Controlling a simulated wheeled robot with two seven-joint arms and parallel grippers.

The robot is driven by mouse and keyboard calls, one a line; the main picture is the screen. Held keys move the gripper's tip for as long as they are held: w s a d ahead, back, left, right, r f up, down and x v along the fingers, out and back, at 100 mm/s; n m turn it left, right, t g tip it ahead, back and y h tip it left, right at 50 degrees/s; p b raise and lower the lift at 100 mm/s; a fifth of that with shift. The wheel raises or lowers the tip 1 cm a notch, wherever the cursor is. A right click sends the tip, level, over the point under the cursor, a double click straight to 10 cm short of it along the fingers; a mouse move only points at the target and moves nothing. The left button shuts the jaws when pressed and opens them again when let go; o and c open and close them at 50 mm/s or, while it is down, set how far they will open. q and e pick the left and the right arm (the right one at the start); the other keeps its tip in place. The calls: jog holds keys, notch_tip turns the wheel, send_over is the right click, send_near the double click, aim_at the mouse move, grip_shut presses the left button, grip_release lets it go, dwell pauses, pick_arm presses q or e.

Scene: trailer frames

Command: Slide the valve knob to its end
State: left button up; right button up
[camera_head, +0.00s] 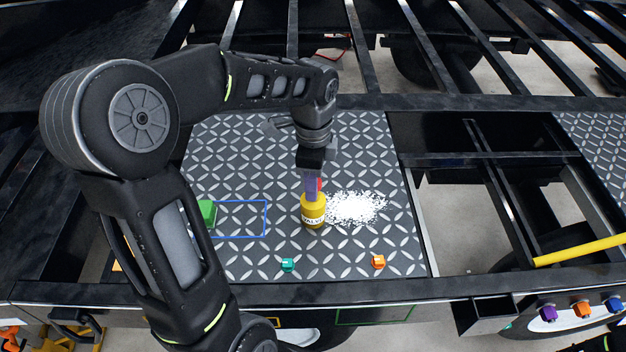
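A yellow cylinder (313,214) with a white label stands upright on the diamond-patterned metal plate (365,150). Its label is too small to read surely. My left gripper (312,186) points down at its top, with a bit of red and purple showing between them. The fingers hide the contact, so I cannot tell whether they grip it. I cannot tell for sure which part is the valve knob. Purple (547,313), orange (581,309) and blue (613,304) knob-like pieces sit at the lower right edge. My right gripper is not in view.
White granules (357,207) lie right of the cylinder. A green block (207,212), partly hidden by my arm, lies beside a blue outline. Small teal (288,265) and orange (378,262) pieces lie in front. Open frame gaps and a yellow bar (580,251) are at right.

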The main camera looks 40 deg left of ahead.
pick_arm(q)
grip_shut()
jog(key=shift+f, duration=0.1)
jog(key=shift+f+b, duration=0.45)
jog(key=shift+f, duration=0.1)
jog(key=o, duration=0.6)
grip_release()
jog(key=shift+r, duration=0.1)
jog(key=shift+r+b, duration=0.45)
jog(key=shift+r, duration=3.5)
